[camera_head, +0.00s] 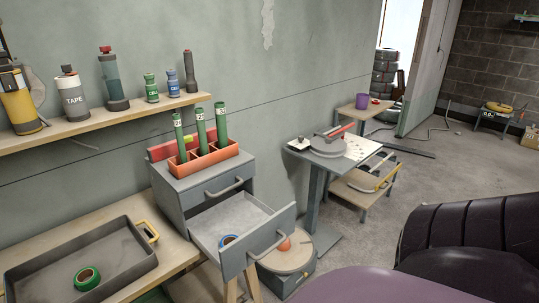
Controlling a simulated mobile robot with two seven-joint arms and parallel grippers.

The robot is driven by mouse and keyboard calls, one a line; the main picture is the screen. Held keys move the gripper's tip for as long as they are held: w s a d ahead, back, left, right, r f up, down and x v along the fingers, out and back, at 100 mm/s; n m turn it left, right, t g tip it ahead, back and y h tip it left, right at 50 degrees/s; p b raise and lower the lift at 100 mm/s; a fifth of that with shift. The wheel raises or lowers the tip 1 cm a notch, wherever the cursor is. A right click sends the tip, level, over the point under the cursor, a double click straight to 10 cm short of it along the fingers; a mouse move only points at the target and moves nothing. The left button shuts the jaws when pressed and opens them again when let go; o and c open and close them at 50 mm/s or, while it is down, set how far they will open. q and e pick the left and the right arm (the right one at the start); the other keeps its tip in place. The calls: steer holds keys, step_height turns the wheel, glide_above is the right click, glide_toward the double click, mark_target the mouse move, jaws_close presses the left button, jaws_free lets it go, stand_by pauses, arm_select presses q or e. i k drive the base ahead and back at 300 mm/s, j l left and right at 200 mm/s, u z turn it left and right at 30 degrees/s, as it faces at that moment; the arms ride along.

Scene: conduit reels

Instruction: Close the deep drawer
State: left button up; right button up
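A grey cabinet (163,197) stands against the wall at the centre left. Its lower, deep drawer (273,240) is pulled far out toward the lower right, with a bar handle on its front. Neither of my grippers shows in the head view.
An orange holder (225,153) with green tubes sits on the cabinet. A grey tray (128,272) with a green roll is on the bench at left. A round-topped box (290,257) and orange ball lie beside the open drawer. A machine stand (314,195) is behind. Large purple and black shapes fill the lower right.

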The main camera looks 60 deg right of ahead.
mark_target(261, 230)
steer(key=z, duration=1.65)
